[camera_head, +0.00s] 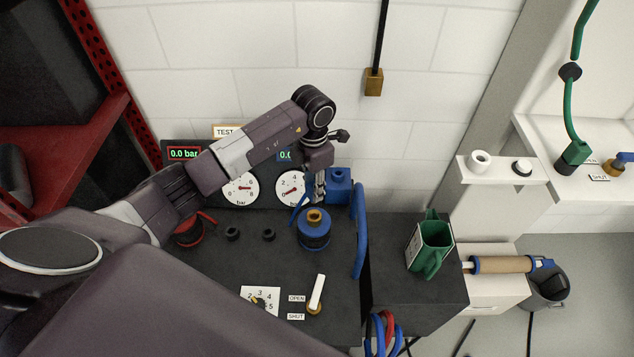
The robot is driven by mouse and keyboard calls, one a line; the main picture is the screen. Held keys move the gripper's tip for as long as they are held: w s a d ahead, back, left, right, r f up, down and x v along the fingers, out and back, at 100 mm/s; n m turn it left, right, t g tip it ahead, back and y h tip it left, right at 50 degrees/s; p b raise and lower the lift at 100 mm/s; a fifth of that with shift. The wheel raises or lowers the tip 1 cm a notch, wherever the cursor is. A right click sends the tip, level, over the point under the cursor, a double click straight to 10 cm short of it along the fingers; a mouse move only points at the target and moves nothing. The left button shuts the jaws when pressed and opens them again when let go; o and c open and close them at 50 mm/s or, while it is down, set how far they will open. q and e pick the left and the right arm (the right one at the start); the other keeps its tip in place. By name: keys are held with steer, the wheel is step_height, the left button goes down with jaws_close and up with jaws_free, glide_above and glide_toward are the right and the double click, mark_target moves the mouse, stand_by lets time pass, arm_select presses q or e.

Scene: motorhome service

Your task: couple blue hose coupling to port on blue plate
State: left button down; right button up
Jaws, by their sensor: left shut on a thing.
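My left gripper (319,198) reaches over the bench from the left and points down. It is shut on the blue hose coupling (339,184), a blue block at its right side. The blue hose (360,240) hangs down from beside the coupling along the bench's right edge. Just below and left of the coupling stands a round blue port (314,234) with a brass top. The coupling looks apart from the port and higher in the picture. My right gripper is not in view.
A dark panel with two gauges (241,189) stands behind the bench (215,265). A red fitting (188,232), black knobs (269,235) and a white-handled valve (317,293) are on the bench. A green can (430,246) stands on a dark box at right.

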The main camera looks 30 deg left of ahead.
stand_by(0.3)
arm_select(q)
steer(key=shift+f+b, duration=2.5)
steer(key=shift+f, duration=0.4)
steer(key=shift+f, duration=0.1)
steer(key=shift+f+b, duration=1.85)
steer(key=shift+f, duration=0.05)
steer(key=shift+s, duration=0.1)
